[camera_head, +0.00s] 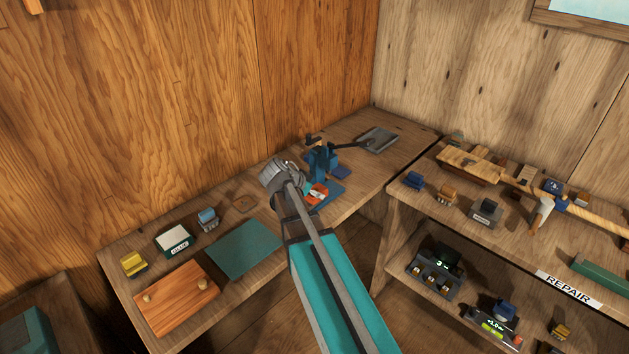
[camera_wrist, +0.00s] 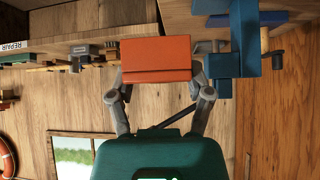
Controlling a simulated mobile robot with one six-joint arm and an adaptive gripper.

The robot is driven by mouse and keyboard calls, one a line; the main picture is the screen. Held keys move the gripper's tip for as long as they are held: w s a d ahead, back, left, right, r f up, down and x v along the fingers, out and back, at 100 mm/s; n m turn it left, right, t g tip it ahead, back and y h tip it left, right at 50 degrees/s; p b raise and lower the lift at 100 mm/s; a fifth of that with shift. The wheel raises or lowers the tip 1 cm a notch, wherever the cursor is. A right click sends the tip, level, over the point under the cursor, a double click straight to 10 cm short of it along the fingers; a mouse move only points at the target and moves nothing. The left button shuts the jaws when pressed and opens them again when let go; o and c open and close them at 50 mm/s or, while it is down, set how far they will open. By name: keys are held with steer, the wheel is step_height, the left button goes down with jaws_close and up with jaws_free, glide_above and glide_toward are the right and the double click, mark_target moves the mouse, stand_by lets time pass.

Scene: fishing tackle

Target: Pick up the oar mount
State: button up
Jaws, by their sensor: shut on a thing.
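An orange block (camera_wrist: 155,62), apparently the oar mount though nothing labels it, sits between the two grey fingers of my gripper (camera_wrist: 157,80) in the wrist view. The fingers are shut on its two sides. In the head view an orange-red and white piece (camera_head: 318,192) shows just right of my arm's end, over a blue mat (camera_head: 333,190). My fingers are mostly hidden there behind my wrist. I cannot tell whether the block is clear of the bench.
A blue vise (camera_head: 321,160) stands close behind the held block; it also shows in the wrist view (camera_wrist: 238,55). A grey tray (camera_head: 378,140) lies farther back. A green mat (camera_head: 243,249) and wooden board (camera_head: 177,298) lie left. The shelf marked REPAIR (camera_head: 569,288) is right.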

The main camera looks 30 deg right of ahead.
steer(key=shift+s+a+r, duration=0.15)
steer(key=shift+s+r, duration=0.1)
steer(key=shift+s, duration=0.2)
steer(key=shift+s+a+r, duration=0.1)
steer(key=shift+s+r, duration=0.1)
steer(key=shift+s, duration=0.25)
